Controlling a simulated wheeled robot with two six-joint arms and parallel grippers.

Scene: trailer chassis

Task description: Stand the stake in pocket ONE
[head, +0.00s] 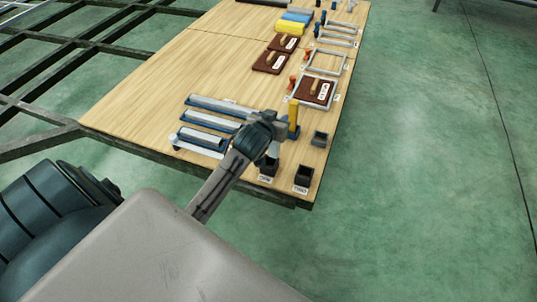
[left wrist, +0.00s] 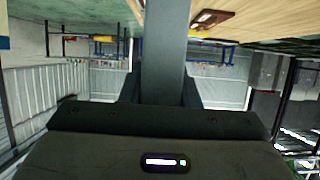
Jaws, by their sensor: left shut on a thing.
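My left gripper (head: 276,126) reaches over the near right part of the wooden deck. It is shut on a grey bar, the stake (left wrist: 165,45), which runs up the middle of the left wrist view. In the head view the gripper hides most of the stake, so its lower end and tilt are unclear. One dark square pocket (head: 269,168) lies just below the gripper, and another pocket (head: 303,178) is to its right. The pocket labels are too small to read surely. My right gripper is not in view.
A yellow upright piece (head: 294,113) stands close right of the gripper. Several grey-blue bars (head: 208,120) lie to its left. Brown boards (head: 271,62) and frames (head: 326,62) lie farther back. The wooden deck (head: 150,95) is bare at left.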

